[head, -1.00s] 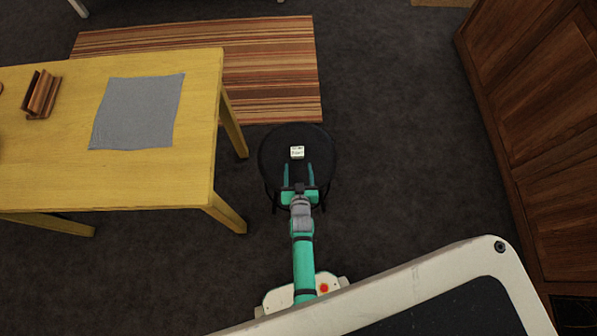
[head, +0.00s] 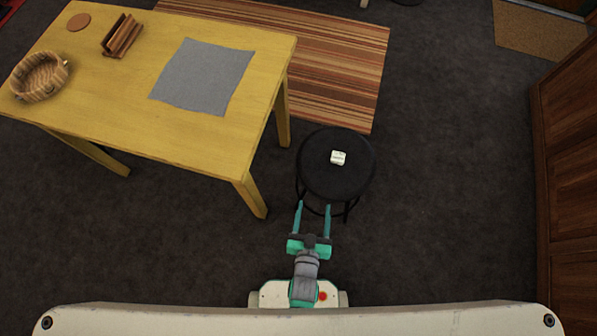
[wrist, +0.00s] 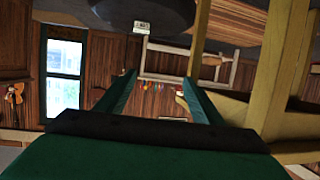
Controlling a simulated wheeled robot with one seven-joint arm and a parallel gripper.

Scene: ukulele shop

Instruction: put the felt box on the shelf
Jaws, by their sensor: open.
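A small white box with dark marks (head: 338,157), likely the felt box, sits on the round black stool (head: 330,185). It also shows in the wrist view (wrist: 142,27), near the top edge. My gripper (head: 313,206) is open and empty, at the near side of the stool and short of the box. In the wrist view its green fingers (wrist: 158,82) stand apart with nothing between them. I cannot pick out the shelf for certain; a pale frame with bars (wrist: 185,65) stands in the distance in the wrist view.
A striped rug (head: 340,75) lies behind. Wooden cabinets (head: 570,170) line the right. The floor between stool and cabinets is clear.

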